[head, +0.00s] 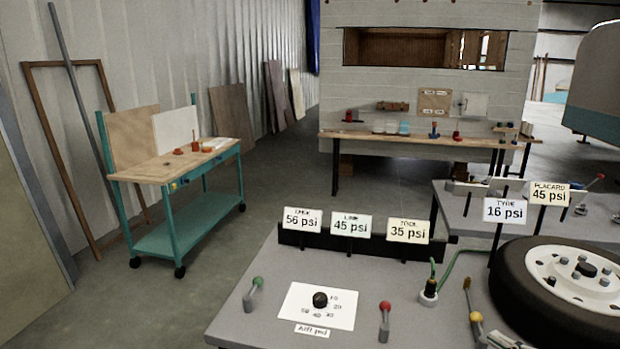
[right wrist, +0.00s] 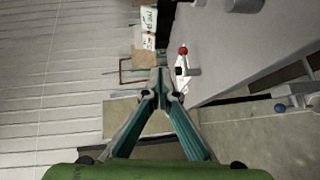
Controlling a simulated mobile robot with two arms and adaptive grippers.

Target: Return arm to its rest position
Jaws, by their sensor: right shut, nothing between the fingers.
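My right gripper (right wrist: 161,82) shows in the right wrist view, with its two teal fingers meeting at the tips. It is shut and holds nothing. It is in the air beside the edge of a grey table, which lies to its right in that view. I cannot make out the right gripper clearly in the head view. My left gripper is not in view.
The grey table (head: 250,318) bears a dial sheet (head: 330,292), a green-knobbed lever (head: 253,292), a red-knobbed lever (head: 385,320), psi signs (head: 350,225) and a tire (head: 515,295). A teal cart (head: 185,232) stands left. Floor between them is clear.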

